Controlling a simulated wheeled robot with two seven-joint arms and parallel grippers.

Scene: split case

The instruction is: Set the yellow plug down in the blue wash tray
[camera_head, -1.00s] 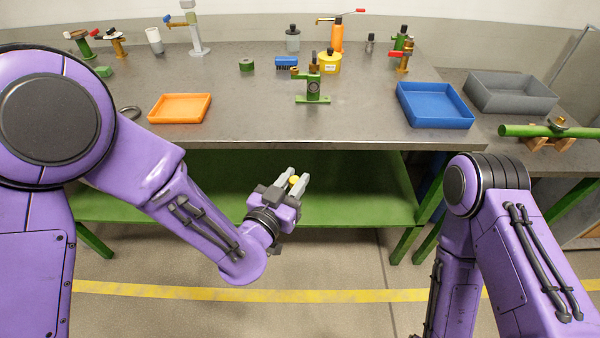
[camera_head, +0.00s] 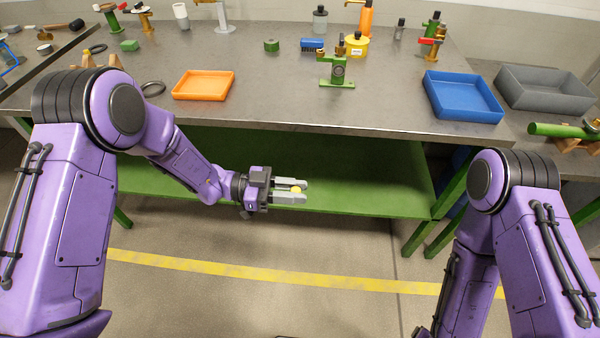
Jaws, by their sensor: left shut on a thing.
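The yellow plug (camera_head: 297,188) is a small yellow piece between the fingers of my left gripper (camera_head: 291,190). The left gripper is shut on it and points to the right, in front of the bench and below the level of its top. The fingers hide part of the plug. The blue wash tray (camera_head: 462,116) sits on the bench top at the right, and its visible floor is empty. The gripper is well to the left of the tray and nearer to me. My right arm is at the lower right, but its gripper is not in view.
The steel bench top's front edge (camera_head: 330,130) lies between the left gripper and the tray. An orange tray (camera_head: 203,97) is at the left, and a green fixture (camera_head: 338,78) stands mid-bench. A grey tray (camera_head: 545,105) is right of the blue one. A green shelf (camera_head: 350,180) runs below.

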